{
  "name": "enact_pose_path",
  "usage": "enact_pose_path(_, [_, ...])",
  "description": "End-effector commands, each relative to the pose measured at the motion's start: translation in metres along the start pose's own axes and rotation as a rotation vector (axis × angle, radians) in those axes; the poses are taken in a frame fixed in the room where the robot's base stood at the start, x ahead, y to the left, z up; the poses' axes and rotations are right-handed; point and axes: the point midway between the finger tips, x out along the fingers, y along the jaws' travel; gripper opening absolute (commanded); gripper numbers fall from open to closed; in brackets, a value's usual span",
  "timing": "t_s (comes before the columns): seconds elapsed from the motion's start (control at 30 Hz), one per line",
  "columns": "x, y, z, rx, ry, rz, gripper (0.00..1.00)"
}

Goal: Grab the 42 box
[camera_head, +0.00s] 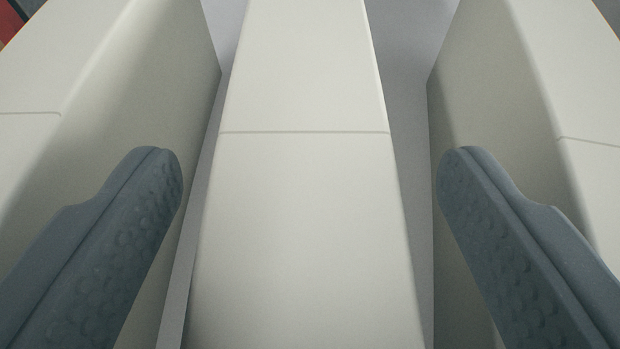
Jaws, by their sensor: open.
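Three pale cream boxes stand side by side with narrow gaps between them. The middle box (300,220) runs up the centre of the view, with a thin seam across it. No number shows on any box, so I cannot tell which is the 42 box. My gripper (310,170) is open, with one grey textured finger on each side of the middle box. The fingers reach into the gaps, and space shows between each finger and the middle box. The lower ends of the boxes are out of view.
The left box (60,75) and the right box (555,75) stand close outside my fingers, leaving little sideways room. A grey surface (405,50) shows in the gaps. A bit of red (10,22) shows at the top left corner.

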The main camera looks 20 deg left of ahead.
Motion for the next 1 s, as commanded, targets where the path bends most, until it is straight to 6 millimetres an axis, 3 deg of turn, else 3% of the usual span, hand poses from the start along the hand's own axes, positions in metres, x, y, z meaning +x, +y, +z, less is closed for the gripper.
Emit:
enact_pose_path(0.03, [0.0,0.0,0.0,0.0,-0.001,0.0,0.71])
enact_pose_path(0.27, [0.0,0.0,0.0,0.0,0.0,0.0,0.07])
enact_pose_path(0.67, [-0.002,0.0,-0.003,0.0,0.0,0.0,0.06])
enact_pose_path(1.0, [-0.012,-0.001,-0.03,-0.002,0.0,-0.001,0.06])
